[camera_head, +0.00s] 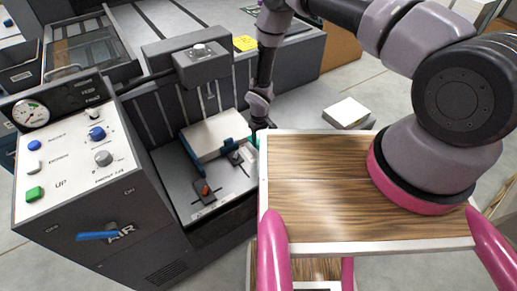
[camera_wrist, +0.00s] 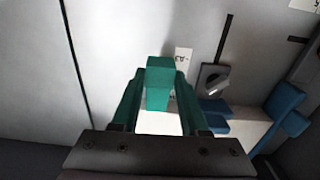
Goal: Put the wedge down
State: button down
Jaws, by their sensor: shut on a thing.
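My gripper (camera_wrist: 158,76) has two teal fingers, shut on a teal block-shaped wedge (camera_wrist: 157,92) that sits between the fingertips in the wrist view. The wedge points away from the wrist, over a light grey surface. In the head view my gripper (camera_head: 257,139) is mostly hidden behind my arm and the wooden top; only a bit of teal shows. I cannot tell there whether the wedge touches the surface below.
A grey machine bed (camera_head: 178,190) holds a white block (camera_head: 214,135) with blue parts beside it, and a lever with an orange tip (camera_head: 205,190). A control panel (camera_head: 75,150) stands at left. A white-topped box (camera_head: 346,112) lies on the grey surface to the right.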

jog(key=shift+f, duration=2.5)
jog(key=shift+f, duration=0.1)
jog(key=shift+c, duration=2.1)
grip_release()
notch_tip(320, 180, up, 12)
jog(key=shift+r, duration=0.1)
